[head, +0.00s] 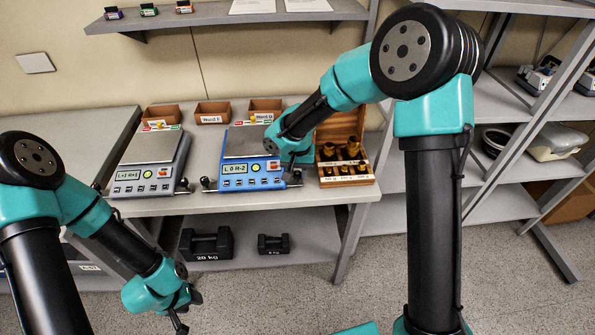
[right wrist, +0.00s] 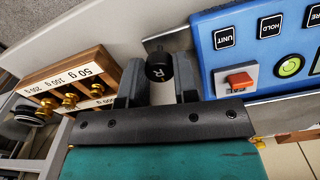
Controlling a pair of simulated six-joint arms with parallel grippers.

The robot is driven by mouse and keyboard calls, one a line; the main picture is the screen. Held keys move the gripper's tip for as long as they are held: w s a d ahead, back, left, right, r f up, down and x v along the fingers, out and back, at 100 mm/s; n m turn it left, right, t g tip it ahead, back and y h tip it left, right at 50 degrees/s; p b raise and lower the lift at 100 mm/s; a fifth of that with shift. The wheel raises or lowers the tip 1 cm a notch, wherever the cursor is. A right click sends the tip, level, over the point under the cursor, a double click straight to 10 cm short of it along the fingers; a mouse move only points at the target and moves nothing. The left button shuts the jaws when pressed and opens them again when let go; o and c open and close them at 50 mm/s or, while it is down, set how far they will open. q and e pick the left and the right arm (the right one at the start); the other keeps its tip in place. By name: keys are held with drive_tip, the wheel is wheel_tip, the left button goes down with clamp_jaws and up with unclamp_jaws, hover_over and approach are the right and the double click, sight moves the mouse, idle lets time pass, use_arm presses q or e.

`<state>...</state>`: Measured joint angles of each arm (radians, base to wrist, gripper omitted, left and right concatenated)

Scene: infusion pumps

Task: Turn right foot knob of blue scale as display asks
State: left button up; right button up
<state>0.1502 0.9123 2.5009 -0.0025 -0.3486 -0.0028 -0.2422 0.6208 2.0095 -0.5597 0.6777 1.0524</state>
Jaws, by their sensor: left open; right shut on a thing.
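The blue scale (head: 243,183) stands on the table, and its display (head: 235,169) appears to read "L 0 R-2". Its left foot knob (head: 206,184) is dark. In the right wrist view the black right foot knob (right wrist: 159,68), marked "R", sits between the fingers of my right gripper (right wrist: 159,82), which is shut on it beside the blue body (right wrist: 235,60). In the head view my right gripper (head: 294,172) is at the scale's right front corner and largely covers the knob. My left gripper (head: 185,315) is open and empty, low in front of the table.
A second scale (head: 150,172) stands to the left. A wooden weight box (head: 347,182) with brass weights stands close on the right of my right gripper. Small bins (head: 212,112) line the back. Black weights (head: 206,244) lie on the lower shelf.

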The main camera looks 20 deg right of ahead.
sight(297, 173)
drive_tip(key=n, duration=0.8)
drive_tip(key=shift+n, duration=0.4)
drive_tip(key=n, duration=0.4)
drive_tip(key=shift+a+n, duration=0.1)
drive_tip(key=shift+n, duration=2.1)
drive_tip(key=o, duration=0.9)
drive_tip(key=shift+o, duration=0.2)
wheel_tip(297, 173, up, 18)
drive_tip(key=shift+f, duration=0.25)
